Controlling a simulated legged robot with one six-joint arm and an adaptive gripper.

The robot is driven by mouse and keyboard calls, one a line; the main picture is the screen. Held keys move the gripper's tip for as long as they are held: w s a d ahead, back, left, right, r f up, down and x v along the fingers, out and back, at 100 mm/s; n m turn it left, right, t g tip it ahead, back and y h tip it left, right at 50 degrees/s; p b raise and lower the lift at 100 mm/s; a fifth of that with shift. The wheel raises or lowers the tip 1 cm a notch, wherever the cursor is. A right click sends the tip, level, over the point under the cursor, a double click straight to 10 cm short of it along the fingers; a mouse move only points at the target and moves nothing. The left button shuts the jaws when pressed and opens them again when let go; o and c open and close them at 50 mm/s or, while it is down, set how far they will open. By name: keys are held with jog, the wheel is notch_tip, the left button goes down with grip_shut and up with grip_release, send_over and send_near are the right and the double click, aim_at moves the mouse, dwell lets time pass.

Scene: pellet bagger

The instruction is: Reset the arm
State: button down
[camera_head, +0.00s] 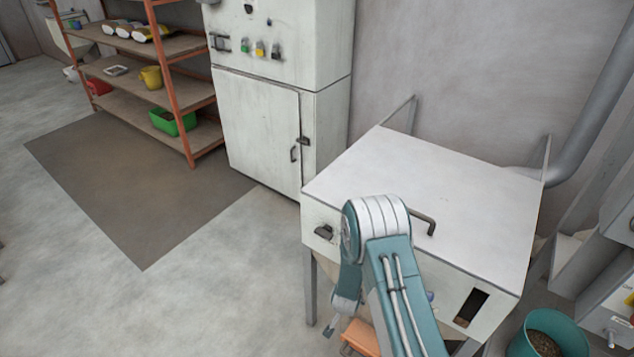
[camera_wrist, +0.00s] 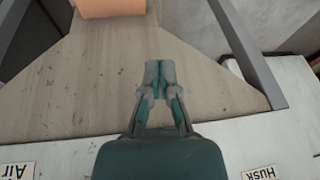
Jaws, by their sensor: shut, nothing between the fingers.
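My teal and white arm rises in front of the white lidded hopper and bends down at its left front side in the head view. My gripper (camera_head: 330,331) hangs low, beside the hopper's front left leg and close to an orange part. In the wrist view my gripper (camera_wrist: 160,76) has its fingertips together with nothing between them. It is over the hopper's wooden-looking sloped surface (camera_wrist: 60,90). The orange part (camera_wrist: 110,7) shows at the top of that view, apart from the fingers; it also shows in the head view (camera_head: 361,338).
The white lidded hopper (camera_head: 450,185) stands right of a tall white cabinet (camera_head: 262,130). An orange-framed shelf (camera_head: 170,80) holds bins at the back left. A teal bucket (camera_head: 545,335) of pellets is at the bottom right. The floor at left is clear, with a dark mat (camera_head: 130,190).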

notch_tip(320, 180, up, 34)
jog(key=s+n+t+y, duration=0.1)
jog(key=s+n+y, duration=0.1)
jog(key=n, duration=0.1)
jog(key=s+d+r+n, duration=0.1)
jog(key=s+d+r, duration=0.2)
jog(key=s+r, duration=0.5)
jog(key=s+d+r+n+h, duration=0.1)
jog(key=s+d+r+n, duration=0.1)
jog(key=s+r, duration=0.6)
jog(key=s+d, duration=0.1)
jog(key=s, duration=0.6)
jog(key=shift+s+d+r+t, duration=0.35)
jog(key=shift+s+d+t, duration=0.05)
